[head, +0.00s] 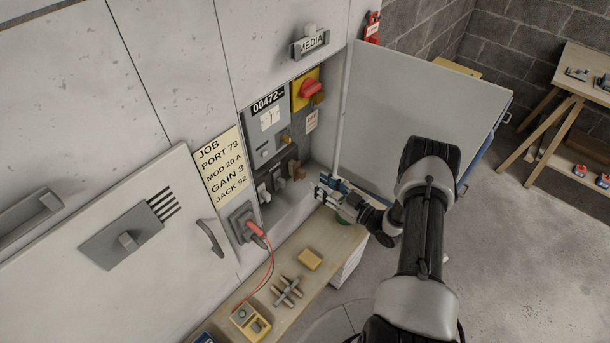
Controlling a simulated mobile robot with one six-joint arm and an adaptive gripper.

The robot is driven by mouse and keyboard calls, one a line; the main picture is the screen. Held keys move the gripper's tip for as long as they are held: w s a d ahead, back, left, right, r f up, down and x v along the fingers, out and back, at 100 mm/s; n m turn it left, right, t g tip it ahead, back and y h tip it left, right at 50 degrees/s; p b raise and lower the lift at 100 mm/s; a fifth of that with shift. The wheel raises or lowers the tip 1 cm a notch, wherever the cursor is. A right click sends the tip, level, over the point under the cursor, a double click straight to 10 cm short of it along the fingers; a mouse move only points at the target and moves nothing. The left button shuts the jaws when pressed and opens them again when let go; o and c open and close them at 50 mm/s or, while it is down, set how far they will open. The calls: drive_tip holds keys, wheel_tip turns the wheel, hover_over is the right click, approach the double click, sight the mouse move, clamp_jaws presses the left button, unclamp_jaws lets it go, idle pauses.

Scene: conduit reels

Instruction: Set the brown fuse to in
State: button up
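In the head view, an open wall cabinet holds a row of small dark and grey fittings at its lower part. A brown piece (297,170), which looks like the brown fuse, sits at the right end of this row; whether it is in or out is too small to tell. Another orange-brown piece (286,136) sits just above. My gripper (322,187) is right of and slightly below the brown piece, apart from it, with its fingers towards the cabinet. Nothing clearly shows between the fingers, and their opening is too small to judge.
A red switch (311,89) on a yellow plate is above. The open cabinet door (420,110) stands right, behind my arm. A red plug (255,228) with a cable is at lower left. The bench below holds a yellow meter (250,321), a grey cross-shaped piece (287,291) and a yellow block (309,259).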

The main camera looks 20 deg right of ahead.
sight(304, 173)
drive_tip(key=b+x, duration=0.1)
drive_tip(key=x, duration=0.6)
drive_tip(key=shift+w+a, duration=0.15)
drive_tip(key=shift+w, duration=0.05)
drive_tip(key=shift+c, duration=0.4)
clamp_jaws()
